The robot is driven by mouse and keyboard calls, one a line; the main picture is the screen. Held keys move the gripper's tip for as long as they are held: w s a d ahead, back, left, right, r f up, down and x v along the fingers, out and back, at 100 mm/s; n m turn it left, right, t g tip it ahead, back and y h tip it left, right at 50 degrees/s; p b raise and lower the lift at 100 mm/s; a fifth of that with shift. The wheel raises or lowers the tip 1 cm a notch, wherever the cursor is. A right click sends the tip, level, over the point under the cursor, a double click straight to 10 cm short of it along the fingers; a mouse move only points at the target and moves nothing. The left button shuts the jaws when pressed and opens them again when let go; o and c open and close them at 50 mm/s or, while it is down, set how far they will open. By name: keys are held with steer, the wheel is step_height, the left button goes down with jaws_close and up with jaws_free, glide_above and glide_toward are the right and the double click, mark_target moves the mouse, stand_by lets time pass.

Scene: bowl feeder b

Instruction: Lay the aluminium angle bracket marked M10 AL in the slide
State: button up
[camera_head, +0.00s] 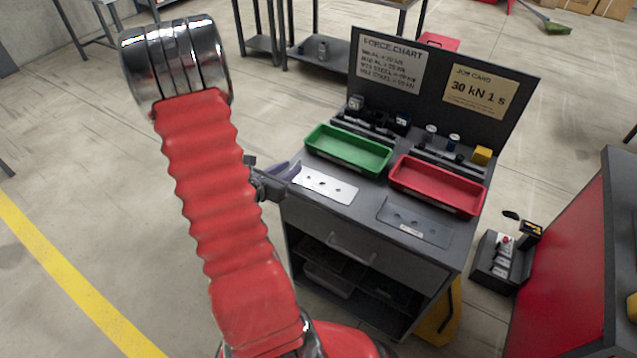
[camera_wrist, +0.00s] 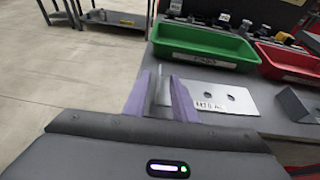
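The aluminium angle bracket (camera_head: 327,187) is a pale plate with holes, lying on the left front of the grey cabinet top. In the wrist view the bracket (camera_wrist: 238,98) shows its flat leg with a label reading M10 AL, and a narrow upright leg at its left end. My gripper (camera_wrist: 161,92) has two purple fingers, one on each side of that upright leg, with gaps visible; it looks open. In the head view my gripper (camera_head: 287,170) is at the bracket's left end, partly hidden by my arm. I cannot make out the slide in either view.
A darker bracket (camera_head: 414,222) lies to the right. A green bin (camera_head: 348,150) and a red bin (camera_head: 437,187) stand behind the brackets. Behind them a panel carries a force chart (camera_head: 392,63) and a job card (camera_head: 480,92) reading 30 kN 1 s.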

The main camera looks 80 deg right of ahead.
mark_target(294, 166)
steer(key=shift+x, duration=1.9)
steer(key=shift+c, duration=0.4)
jaws_close()
